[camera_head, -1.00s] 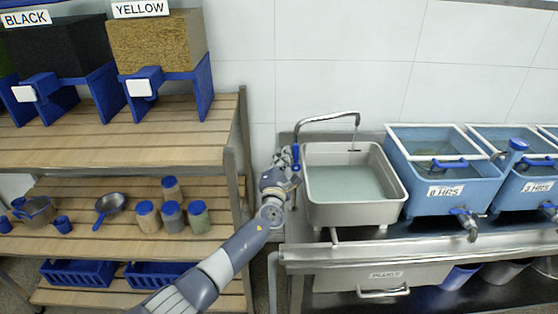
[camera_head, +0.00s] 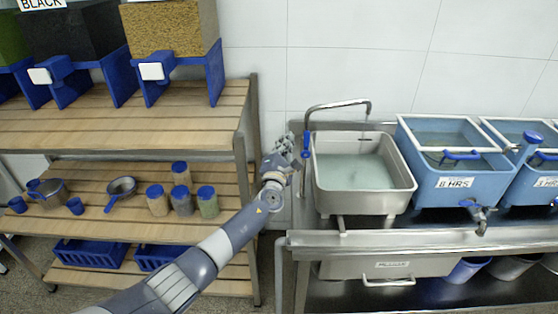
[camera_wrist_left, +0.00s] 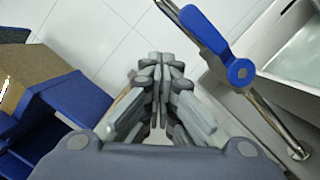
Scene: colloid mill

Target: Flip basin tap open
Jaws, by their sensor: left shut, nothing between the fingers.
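The basin (camera_head: 404,187) is a grey metal tub with water in it, right of centre in the head view. Its tap (camera_head: 337,104) is a bent metal pipe whose spout reaches over the water. The blue tap lever (camera_head: 306,144) sits on the upright pipe at the basin's left; it shows large in the left wrist view (camera_wrist_left: 207,35). My left gripper (camera_head: 287,146) is just left of the lever. In the wrist view its fingers (camera_wrist_left: 161,62) are together and empty, with the lever to their upper right, apart from them. My right gripper is out of view.
A wooden shelf (camera_head: 190,130) with jars and pans stands at the left. Blue tanks (camera_head: 450,185) with taps stand right of the basin on a metal bench (camera_head: 420,238). The tiled wall (camera_head: 350,50) is behind. A narrow gap separates shelf and bench.

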